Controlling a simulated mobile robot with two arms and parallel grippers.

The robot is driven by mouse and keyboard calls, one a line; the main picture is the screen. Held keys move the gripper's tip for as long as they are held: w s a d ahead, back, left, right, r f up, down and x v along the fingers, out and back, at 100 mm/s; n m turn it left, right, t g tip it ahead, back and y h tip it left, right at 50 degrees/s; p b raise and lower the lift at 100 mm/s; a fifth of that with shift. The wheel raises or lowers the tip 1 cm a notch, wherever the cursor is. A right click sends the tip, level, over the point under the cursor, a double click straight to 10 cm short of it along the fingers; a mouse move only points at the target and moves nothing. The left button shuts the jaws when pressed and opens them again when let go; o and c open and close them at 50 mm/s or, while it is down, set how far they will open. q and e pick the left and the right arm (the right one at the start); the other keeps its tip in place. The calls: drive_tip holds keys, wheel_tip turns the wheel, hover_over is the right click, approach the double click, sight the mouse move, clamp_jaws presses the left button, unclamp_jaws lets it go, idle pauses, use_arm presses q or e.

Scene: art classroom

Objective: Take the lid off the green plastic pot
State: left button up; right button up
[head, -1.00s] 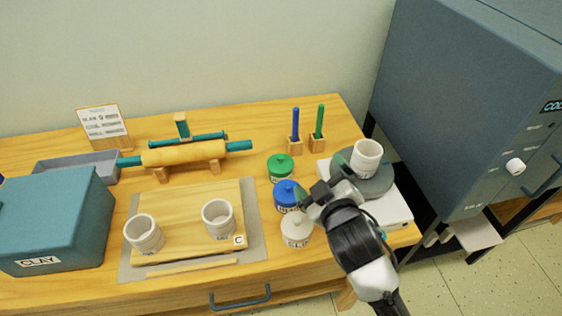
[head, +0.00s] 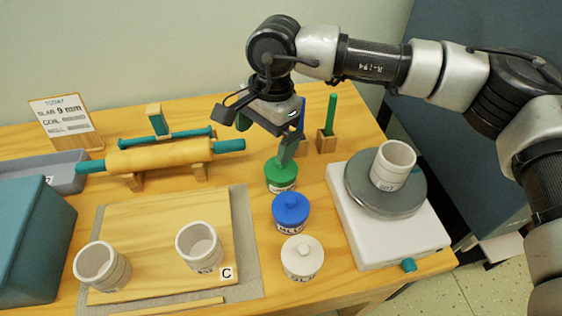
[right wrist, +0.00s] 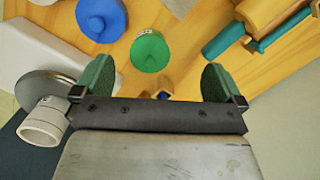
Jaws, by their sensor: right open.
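The green plastic pot (head: 281,180) stands on the table behind the blue pot, with its green knobbed lid on. It also shows in the right wrist view (right wrist: 149,52), just beyond the fingertips and between their lines. My right gripper (head: 265,136) is open and empty, above and slightly behind the green pot. One finger overlaps the lid's back edge in the head view; I cannot tell whether it touches. In the right wrist view both green-padded fingers (right wrist: 156,82) are wide apart with nothing between them. My left gripper is not in view.
The blue pot (head: 290,211) and white pot (head: 301,258) stand in front in a row. A wheel with a cup (head: 392,165) is at right. Tool holders (head: 326,141) stand behind, close to my right gripper. A rolling pin (head: 160,156) lies at left.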

drive_tip(key=shift+w+d+r+t+h, duration=0.2)
drive_tip(key=shift+w+d+h, duration=0.2)
drive_tip(key=shift+w+d, duration=0.2)
drive_tip(key=shift+w+d+r+t+h, duration=0.1)
drive_tip(key=shift+w+d+t+h, duration=0.1)
drive_tip(key=shift+w+d+h, duration=0.35)
drive_tip(key=f, duration=0.4)
drive_tip(key=shift+s+d+f, duration=0.1)
drive_tip(key=shift+s+f, duration=0.1)
drive_tip(key=shift+f, duration=0.1)
drive_tip(key=f, duration=0.5)
drive_tip(key=shift+w+d+f+p, duration=0.1)
drive_tip(key=shift+d+f+p, duration=0.15)
drive_tip(key=shift+f+p, duration=0.15)
drive_tip(key=shift+c, duration=0.2)
drive_tip(key=c, duration=0.8)
